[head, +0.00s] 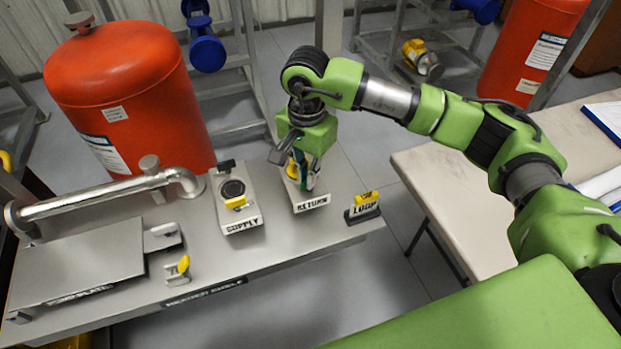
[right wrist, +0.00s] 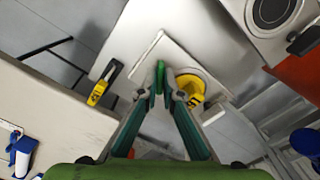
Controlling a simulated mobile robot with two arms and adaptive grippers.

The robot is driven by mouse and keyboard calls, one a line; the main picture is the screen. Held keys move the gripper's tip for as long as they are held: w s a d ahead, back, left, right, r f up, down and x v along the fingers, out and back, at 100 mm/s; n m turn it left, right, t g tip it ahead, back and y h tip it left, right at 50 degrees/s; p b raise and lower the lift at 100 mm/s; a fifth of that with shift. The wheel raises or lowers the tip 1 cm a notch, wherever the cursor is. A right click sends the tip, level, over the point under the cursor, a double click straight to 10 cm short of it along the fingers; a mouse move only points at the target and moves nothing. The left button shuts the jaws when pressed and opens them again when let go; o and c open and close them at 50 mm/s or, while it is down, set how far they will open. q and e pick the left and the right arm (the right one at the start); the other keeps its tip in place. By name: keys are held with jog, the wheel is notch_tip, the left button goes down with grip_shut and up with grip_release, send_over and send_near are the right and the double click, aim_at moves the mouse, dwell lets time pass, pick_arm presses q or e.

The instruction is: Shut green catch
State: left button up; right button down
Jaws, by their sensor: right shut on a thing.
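The green catch (right wrist: 157,55) shows in the right wrist view as a slim green piece at the edge of the pale RETURN block (head: 311,204). My right gripper (head: 306,186) reaches down over this block in the head view. In the right wrist view its teal fingers (right wrist: 164,82) are closed together on the catch. The fingers hide part of the catch, and I cannot tell whether it is fully shut. A yellow round part (right wrist: 190,88) sits on the block beside the fingers. My left gripper is not in view.
The SUPPLY block (head: 242,221) stands left of RETURN, and the yellow-topped LOOP part (head: 363,206) stands right of it. A steel pipe (head: 100,198) and red tank (head: 130,100) are at the left. A pale table (head: 440,190) is at the right.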

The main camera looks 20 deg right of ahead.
jog(key=shift+f+n+b, duration=0.1)
jog(key=shift+n+b, duration=0.4)
jog(key=shift+b, duration=0.1)
jog(key=shift+n+b, duration=0.8)
jog(key=shift+n, duration=0.5)
jog(key=shift+b, duration=0.3)
